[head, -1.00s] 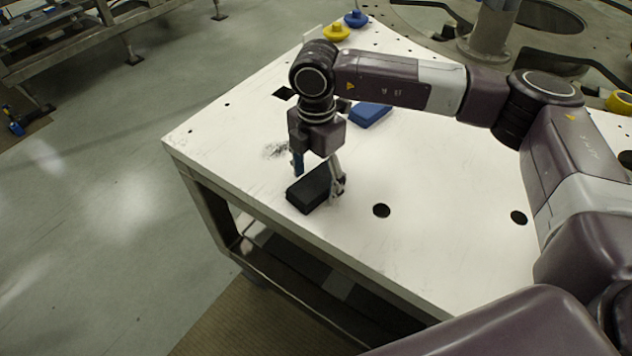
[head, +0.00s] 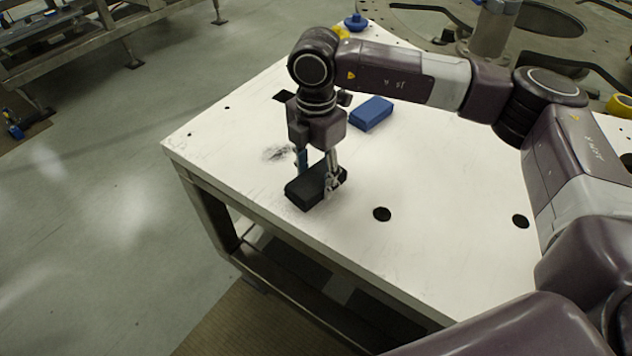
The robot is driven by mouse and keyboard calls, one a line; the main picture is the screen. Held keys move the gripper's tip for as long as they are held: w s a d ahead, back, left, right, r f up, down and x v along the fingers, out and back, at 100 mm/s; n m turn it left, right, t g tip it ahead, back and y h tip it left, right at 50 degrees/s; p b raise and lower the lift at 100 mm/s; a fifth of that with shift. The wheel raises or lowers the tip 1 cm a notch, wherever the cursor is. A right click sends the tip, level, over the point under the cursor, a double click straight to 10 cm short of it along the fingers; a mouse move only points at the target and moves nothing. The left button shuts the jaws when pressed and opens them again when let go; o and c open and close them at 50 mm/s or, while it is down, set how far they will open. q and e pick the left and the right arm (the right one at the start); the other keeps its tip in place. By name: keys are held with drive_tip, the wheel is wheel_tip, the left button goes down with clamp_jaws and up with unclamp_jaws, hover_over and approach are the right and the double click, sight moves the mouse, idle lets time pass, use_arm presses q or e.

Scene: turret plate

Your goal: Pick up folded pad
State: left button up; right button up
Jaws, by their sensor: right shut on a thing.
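The folded pad, a black block-shaped pad (head: 306,187), is near the left front edge of the white table. My right gripper (head: 318,176) points down over it and is shut on it, with one finger on the far side and one on the near right side. The far fingertip is partly hidden behind the pad. The pad is at table level; I cannot tell whether any gap lies under it. My left gripper is not in view.
A blue block (head: 371,114) lies on the white table (head: 440,200) behind my right gripper. A dark smudge (head: 277,152) marks the tabletop. A blue knobbed piece (head: 355,21) and a partly hidden yellow one (head: 341,32) are at the back corner.

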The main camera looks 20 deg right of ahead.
sight(316, 178)
wheel_tip(316, 178, up, 18)
drive_tip(key=b, duration=0.3)
